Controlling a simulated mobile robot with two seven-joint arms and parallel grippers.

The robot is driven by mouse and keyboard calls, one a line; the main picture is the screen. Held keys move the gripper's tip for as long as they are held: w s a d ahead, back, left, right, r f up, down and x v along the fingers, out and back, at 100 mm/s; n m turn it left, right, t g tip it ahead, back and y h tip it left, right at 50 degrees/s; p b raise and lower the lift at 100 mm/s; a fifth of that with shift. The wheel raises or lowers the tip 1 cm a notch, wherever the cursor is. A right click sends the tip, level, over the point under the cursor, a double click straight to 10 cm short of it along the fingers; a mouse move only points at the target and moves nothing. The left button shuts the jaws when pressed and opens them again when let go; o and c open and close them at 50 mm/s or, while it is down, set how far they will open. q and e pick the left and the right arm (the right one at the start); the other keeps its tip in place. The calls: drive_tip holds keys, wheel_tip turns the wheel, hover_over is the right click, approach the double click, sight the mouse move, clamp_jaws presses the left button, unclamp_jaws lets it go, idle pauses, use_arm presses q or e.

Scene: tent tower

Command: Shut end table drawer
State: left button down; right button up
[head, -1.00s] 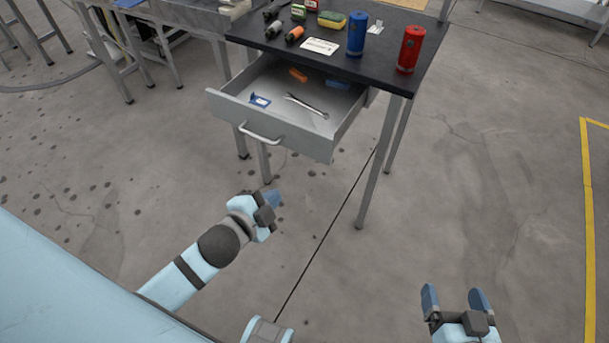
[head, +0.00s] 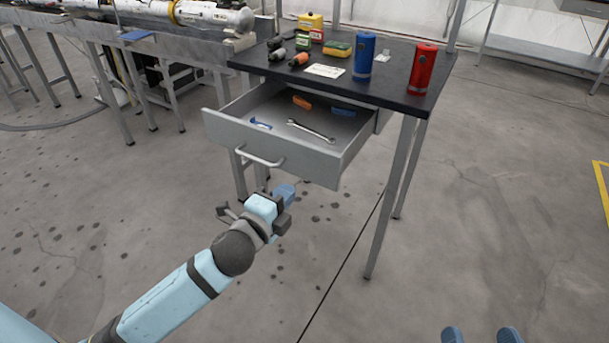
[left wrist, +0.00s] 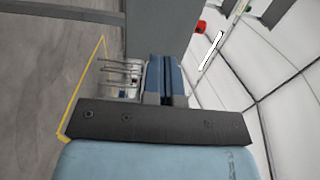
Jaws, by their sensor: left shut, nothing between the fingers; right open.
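The end table's grey drawer (head: 310,159) is pulled well out, its front facing me. A bar handle (head: 259,158) is on the front. Inside lie a wrench (head: 311,131), a small blue item (head: 260,124), an orange item (head: 302,102) and a blue item (head: 343,112). My left gripper (head: 284,192) is shut and empty. It appears just below the drawer front in the head view; I cannot tell its exact distance. Its closed blue fingers (left wrist: 165,78) show in the left wrist view before a grey surface. My right gripper (head: 480,336) is open at the bottom edge, only its fingertips visible.
The black tabletop (head: 400,96) holds a blue can (head: 364,56), a red can (head: 422,68) and several small items. A table leg (head: 388,200) stands right of the drawer. A workbench (head: 150,45) is at the left. The floor at right is clear.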

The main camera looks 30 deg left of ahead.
sight(310, 166)
use_arm(q)
drive_tip(key=w, duration=0.2)
drive_tip(key=w+b, duration=0.1)
drive_tip(key=w, duration=0.4)
drive_tip(key=shift+w+d+f+b, duration=0.1)
drive_tip(key=shift+w+d+b, duration=0.2)
drive_tip(key=shift+w, duration=0.2)
use_arm(e)
drive_tip(key=r, duration=0.1)
drive_tip(key=r+t+y, duration=0.1)
drive_tip(key=a+r, duration=0.1)
drive_tip(key=shift+s+r+t, duration=0.1)
drive_tip(key=shift+s+t, duration=0.15)
drive_tip(key=shift+t, duration=0.05)
